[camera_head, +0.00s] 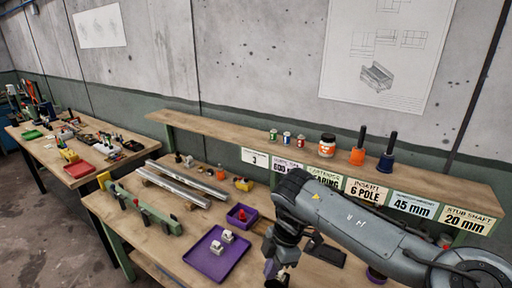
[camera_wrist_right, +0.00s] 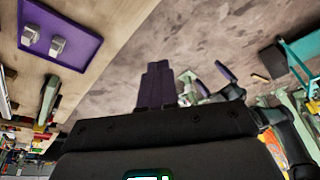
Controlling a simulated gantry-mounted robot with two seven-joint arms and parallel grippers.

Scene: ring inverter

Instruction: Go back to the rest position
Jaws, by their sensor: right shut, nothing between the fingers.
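My right arm reaches in from the lower right in the head view, and its right gripper (camera_head: 274,272) points down near the front of the workbench, right of the purple tray. Its fingertips are partly hidden or cut off there. In the right wrist view the two dark fingers (camera_wrist_right: 157,82) are together with nothing between them. The purple tray (camera_head: 204,263) holds two small light-coloured parts (camera_head: 222,242) and lies apart from the gripper. It also shows at the upper left of the right wrist view (camera_wrist_right: 84,47). My left gripper is not in view.
A small purple bin (camera_head: 234,222) with a red part sits behind the tray. Metal rails (camera_head: 178,187) and a green fixture (camera_head: 143,209) lie at the left. A raised shelf (camera_head: 300,148) with labels, small jars and tools runs along the back. Another bench (camera_head: 50,150) stands far left.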

